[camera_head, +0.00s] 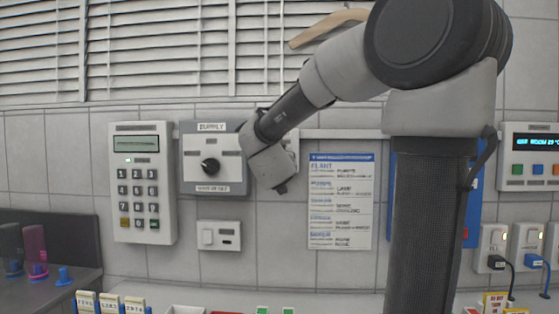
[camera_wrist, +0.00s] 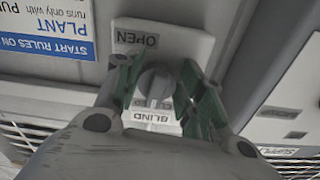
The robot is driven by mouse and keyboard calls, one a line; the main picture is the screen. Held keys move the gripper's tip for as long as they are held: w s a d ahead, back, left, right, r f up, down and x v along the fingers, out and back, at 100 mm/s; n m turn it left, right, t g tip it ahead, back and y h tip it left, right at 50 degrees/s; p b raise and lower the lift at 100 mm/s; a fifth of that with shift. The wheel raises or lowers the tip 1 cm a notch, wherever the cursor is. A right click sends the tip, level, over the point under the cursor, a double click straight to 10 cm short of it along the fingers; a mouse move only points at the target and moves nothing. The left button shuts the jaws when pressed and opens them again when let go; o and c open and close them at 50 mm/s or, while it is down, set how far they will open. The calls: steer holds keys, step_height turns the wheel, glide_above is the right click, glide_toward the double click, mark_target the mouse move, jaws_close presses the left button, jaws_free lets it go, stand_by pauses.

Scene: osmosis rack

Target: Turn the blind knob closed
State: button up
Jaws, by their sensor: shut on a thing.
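The blind knob (camera_wrist: 155,86) is a round grey knob on a pale wall plate (camera_wrist: 190,42), seen upside down in the wrist view. The plate carries an OPEN label on one side of the knob and a BLIND label (camera_wrist: 152,117) on the other. My gripper (camera_wrist: 158,76) has its green-lined fingers on both sides of the knob, shut on it. The knob's pointer direction cannot be told. In the head view my gripper (camera_head: 272,167) is at the wall and hides the knob and most of its plate.
The supply panel (camera_head: 213,170) with a black knob is close left of my gripper, beside a keypad (camera_head: 142,185). A small switch plate (camera_head: 219,235) is below. A blue-headed notice (camera_head: 340,205) hangs to the right. Slatted blinds (camera_head: 160,50) fill the top.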

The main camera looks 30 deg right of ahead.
steer(key=shift+s+f+n, duration=0.1)
steer(key=shift+n, duration=0.6)
steer(key=shift+d, duration=0.1)
steer(key=o, duration=0.9)
steer(key=v, duration=1.2)
